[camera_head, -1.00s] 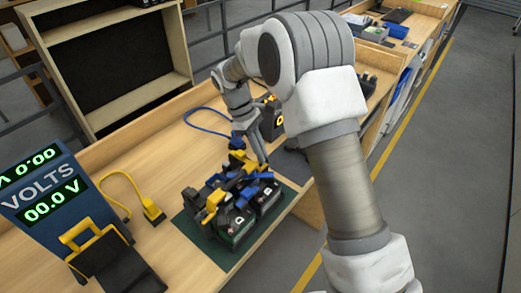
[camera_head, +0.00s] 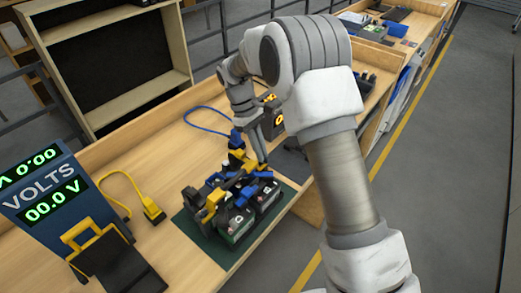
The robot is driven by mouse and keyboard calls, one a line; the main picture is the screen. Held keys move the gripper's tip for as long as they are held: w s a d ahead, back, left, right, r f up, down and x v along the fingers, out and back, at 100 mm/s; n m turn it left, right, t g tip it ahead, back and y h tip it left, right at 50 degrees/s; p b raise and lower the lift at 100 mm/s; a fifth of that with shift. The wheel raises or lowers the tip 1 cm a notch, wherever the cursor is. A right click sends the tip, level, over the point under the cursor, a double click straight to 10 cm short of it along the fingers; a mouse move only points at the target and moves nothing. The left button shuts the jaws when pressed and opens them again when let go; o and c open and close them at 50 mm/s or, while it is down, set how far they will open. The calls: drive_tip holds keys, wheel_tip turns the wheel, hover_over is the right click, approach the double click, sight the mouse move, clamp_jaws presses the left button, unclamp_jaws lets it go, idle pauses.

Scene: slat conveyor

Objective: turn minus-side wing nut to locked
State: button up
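The battery assembly (camera_head: 237,222) sits on a dark green mat (camera_head: 212,248) near the bench's front edge. It carries blue and yellow parts on top; a yellow one (camera_head: 215,198) shows at its left. My gripper (camera_head: 262,164) points down at the far right part of the assembly, close to or touching a blue part there. Its fingers look close together, but I cannot tell whether they are shut or hold anything. The minus-side wing nut is too small to make out, and its state does not show.
A blue voltmeter (camera_head: 55,195) reading 00.0 V stands at the left, with a black and yellow piece (camera_head: 112,262) before it. A yellow cable (camera_head: 122,178) and a blue cable (camera_head: 205,112) lie on the wooden bench. An open shelf (camera_head: 110,60) stands behind.

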drive_tip(key=o, duration=0.4)
drive_tip(key=shift+v, duration=8.7)
